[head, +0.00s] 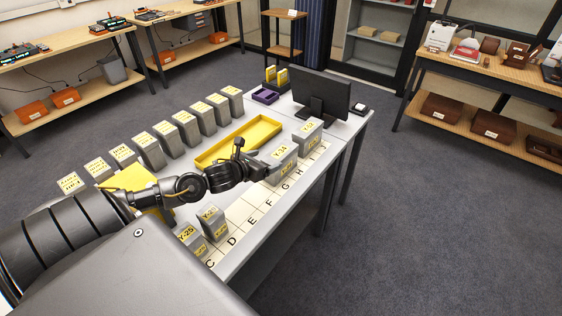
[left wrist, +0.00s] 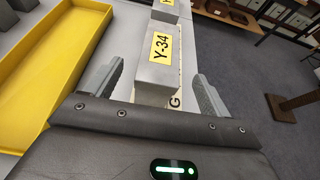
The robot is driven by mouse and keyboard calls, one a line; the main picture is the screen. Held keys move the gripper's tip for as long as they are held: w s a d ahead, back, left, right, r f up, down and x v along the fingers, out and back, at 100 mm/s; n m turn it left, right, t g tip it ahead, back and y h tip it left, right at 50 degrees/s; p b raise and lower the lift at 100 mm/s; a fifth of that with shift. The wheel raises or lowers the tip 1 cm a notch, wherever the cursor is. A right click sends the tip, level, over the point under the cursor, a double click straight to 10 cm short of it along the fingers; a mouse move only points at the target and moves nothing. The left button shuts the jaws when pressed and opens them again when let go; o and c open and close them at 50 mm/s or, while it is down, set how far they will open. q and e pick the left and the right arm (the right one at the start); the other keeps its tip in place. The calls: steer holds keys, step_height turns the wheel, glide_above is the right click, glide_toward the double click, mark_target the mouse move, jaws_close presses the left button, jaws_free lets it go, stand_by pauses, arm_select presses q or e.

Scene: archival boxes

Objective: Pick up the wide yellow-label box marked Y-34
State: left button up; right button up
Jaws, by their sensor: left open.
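The grey box marked Y-34 (head: 280,153) stands on the lettered strip of the table, near the letters G and H, with its wide yellow label on top. It also shows in the left wrist view (left wrist: 160,48), upright between the fingers. My left gripper (head: 257,164) is at the near left side of this box in the head view. In the left wrist view the left gripper (left wrist: 153,88) is open, with one finger on each side of the box and a visible gap. The fingers hold nothing. My right gripper is not in view.
Another grey box (head: 309,129) stands just behind Y-34. A yellow tray (head: 240,142) lies to the left, with a row of labelled boxes beyond it. Boxes including Y-25 (head: 188,236) stand nearer.

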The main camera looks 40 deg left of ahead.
mark_target(279, 153)
arm_select(q)
steer(key=shift+x, duration=1.25)
steer(key=shift+w+r+p, duration=0.1)
steer(key=shift+w+p, duration=0.15)
steer(key=shift+p, duration=0.1)
steer(key=p+x, duration=0.1)
steer(key=x, duration=0.3)
steer(key=shift+w+p, duration=0.35)
steer(key=shift+w, duration=0.1)
steer(key=shift+c, duration=0.5)
steer(key=c, duration=1.7)
steer(key=shift+r, duration=0.1)
